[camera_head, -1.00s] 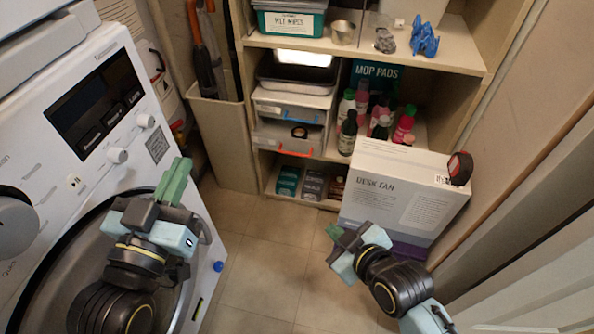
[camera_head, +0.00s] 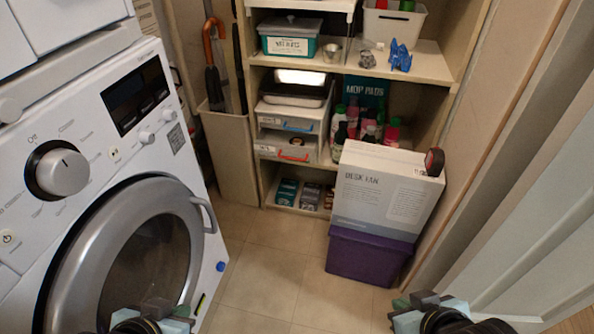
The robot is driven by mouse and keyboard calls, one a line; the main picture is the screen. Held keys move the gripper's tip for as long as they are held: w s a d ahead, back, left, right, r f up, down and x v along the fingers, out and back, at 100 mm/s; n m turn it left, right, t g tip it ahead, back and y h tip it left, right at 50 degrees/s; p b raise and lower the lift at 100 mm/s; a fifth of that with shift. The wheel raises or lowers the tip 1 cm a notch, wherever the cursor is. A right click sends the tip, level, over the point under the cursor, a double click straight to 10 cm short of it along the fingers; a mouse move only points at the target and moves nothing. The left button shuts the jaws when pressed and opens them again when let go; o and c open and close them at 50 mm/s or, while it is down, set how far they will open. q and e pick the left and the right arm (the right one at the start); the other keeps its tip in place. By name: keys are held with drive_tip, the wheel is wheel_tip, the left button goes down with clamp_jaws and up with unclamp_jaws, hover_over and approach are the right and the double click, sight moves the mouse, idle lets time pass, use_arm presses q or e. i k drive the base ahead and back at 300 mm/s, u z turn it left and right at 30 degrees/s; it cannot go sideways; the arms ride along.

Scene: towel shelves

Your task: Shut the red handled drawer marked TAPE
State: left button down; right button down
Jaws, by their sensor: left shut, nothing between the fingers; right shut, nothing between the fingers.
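The red-handled drawer (camera_head: 268,149) is the lower of two pale drawers on the shelf unit's left side. It appears partly pulled out, with a small dark round item seen over its front. Its label is too small to read. My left gripper (camera_head: 155,304) is shut and empty at the bottom edge, in front of the washing machine. My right gripper (camera_head: 424,299) is shut and empty at the bottom right. Both are well short of the drawer and touch nothing I can see.
A blue-handled drawer (camera_head: 270,120) sits just above. A desk fan box (camera_head: 370,195) on a purple bin (camera_head: 365,255) stands to the right. The washing machine (camera_head: 110,200) fills the left. The floor (camera_head: 270,270) between is clear.

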sight(259, 146)
drive_tip(key=z, duration=0.8)
drive_tip(key=i, duration=0.5)
drive_tip(key=u, duration=1.9)
